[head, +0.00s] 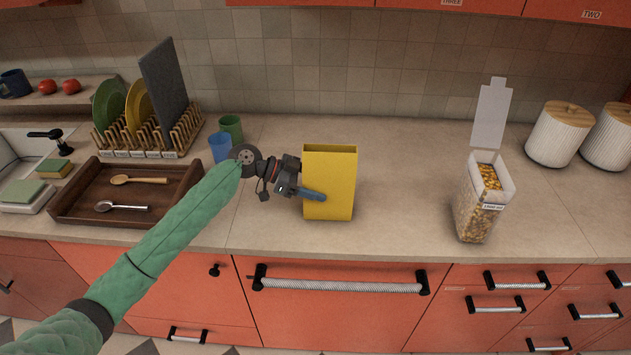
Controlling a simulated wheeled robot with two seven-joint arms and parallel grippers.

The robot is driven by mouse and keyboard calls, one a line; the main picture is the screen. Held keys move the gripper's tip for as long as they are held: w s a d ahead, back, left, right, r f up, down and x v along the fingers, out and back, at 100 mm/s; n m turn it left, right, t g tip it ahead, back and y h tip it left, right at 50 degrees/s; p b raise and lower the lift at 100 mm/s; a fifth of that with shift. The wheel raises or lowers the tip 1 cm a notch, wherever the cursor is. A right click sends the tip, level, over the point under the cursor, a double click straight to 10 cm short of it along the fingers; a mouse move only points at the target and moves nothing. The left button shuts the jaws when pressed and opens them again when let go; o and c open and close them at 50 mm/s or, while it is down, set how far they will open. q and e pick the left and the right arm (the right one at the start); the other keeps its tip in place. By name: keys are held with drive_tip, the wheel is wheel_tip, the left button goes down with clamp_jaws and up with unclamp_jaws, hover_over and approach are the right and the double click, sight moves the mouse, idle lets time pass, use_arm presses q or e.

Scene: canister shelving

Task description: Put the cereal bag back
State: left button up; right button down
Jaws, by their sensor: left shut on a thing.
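The cereal bag appears as a yellow box-shaped bag (338,185), upright at the middle of the counter. Its top looks open. My left gripper (313,193) reaches it from the left and is shut on its left side, with a blue fingertip across the front face. I cannot tell whether the bag rests on the counter or hangs just above it. A clear cereal container (476,215), part filled with cereal, stands to the right with its white lid (491,112) raised. My right gripper is not in view.
The counter (410,195) is clear between bag and container. A green cup (231,127) and a blue cup (220,147) stand behind my left wrist. A wooden tray (75,204) with spoons and a dish rack (183,140) are left. White canisters (559,140) stand at right.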

use_arm(q)
drive_tip(key=shift+f, duration=0.1)
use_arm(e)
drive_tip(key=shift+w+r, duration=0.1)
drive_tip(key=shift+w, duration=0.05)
use_arm(q)
drive_tip(key=o, duration=1.2)
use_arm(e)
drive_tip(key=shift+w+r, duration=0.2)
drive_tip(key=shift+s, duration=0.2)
